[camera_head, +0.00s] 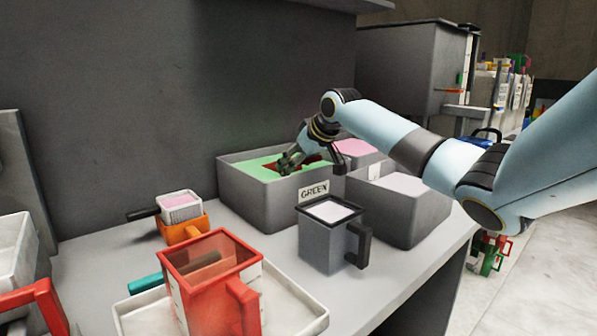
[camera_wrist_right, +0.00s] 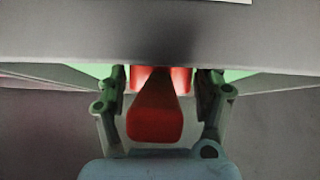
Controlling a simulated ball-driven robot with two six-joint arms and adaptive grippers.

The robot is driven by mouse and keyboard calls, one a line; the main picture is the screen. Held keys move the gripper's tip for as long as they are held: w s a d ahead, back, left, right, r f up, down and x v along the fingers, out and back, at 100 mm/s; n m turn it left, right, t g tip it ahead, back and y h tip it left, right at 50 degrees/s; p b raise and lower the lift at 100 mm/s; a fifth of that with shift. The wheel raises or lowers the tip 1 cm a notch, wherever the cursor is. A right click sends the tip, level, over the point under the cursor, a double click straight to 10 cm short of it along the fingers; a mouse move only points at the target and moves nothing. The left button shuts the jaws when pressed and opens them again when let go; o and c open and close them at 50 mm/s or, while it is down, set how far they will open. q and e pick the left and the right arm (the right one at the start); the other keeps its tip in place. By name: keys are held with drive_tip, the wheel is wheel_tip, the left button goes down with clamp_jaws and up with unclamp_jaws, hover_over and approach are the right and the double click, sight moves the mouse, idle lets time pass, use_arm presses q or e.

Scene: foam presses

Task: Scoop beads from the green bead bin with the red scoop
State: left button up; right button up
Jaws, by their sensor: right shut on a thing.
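The green bead bin (camera_head: 262,207) is a grey box with a GREEN label, filled with green beads (camera_head: 262,168). My right gripper (camera_head: 290,163) reaches down into it from the right. It is shut on the red scoop (camera_wrist_right: 155,122), whose handle sits between the two fingers in the right wrist view. In the head view only a bit of the scoop's red shows at the bead surface, partly hidden by the gripper. The bin's grey wall (camera_wrist_right: 200,45) crosses the right wrist view and hides part of the scoop. My left gripper is not in view.
Bins with pink (camera_head: 357,147) and pale contents (camera_head: 403,185) stand right of the green bin. A grey jug (camera_head: 322,245) stands in front. A red jug (camera_head: 205,285) stands on a white tray (camera_head: 290,310). An orange holder (camera_head: 185,229) with a small container is at left.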

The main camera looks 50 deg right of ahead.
drive_tip(key=shift+w+d+f+t+b, duration=0.15)
drive_tip(key=shift+w+b, duration=0.2)
drive_tip(key=shift+w, duration=0.2)
drive_tip(key=shift+w+a+f+t+b, duration=0.15)
drive_tip(key=shift+w+b, duration=0.2)
drive_tip(key=shift+w, duration=0.2)
drive_tip(key=shift+s+d+r+t+p, duration=0.1)
drive_tip(key=shift+s+r+t+p, duration=0.2)
drive_tip(key=shift+t+p, duration=0.2)
drive_tip(key=shift+s+r+t, duration=0.45)
drive_tip(key=shift+s+t, duration=0.15)
drive_tip(key=shift+t, duration=0.1)
wheel_tip(320, 180, up, 2)
drive_tip(key=shift+s+r+t+h+p, duration=0.1)
drive_tip(key=shift+t+h+p, duration=0.25)
drive_tip(key=shift+p, duration=0.85)
drive_tip(key=shift+t, duration=0.55)
drive_tip(key=r+p, duration=0.2)
drive_tip(key=s+r+p, duration=0.1)
drive_tip(key=p, duration=0.1)
drive_tip(key=r+p, duration=0.1)
drive_tip(key=r, duration=0.1)
drive_tip(key=shift+s+r+p, duration=0.25)
drive_tip(key=shift+r+p, duration=0.05)
drive_tip(key=shift+p, duration=0.1)
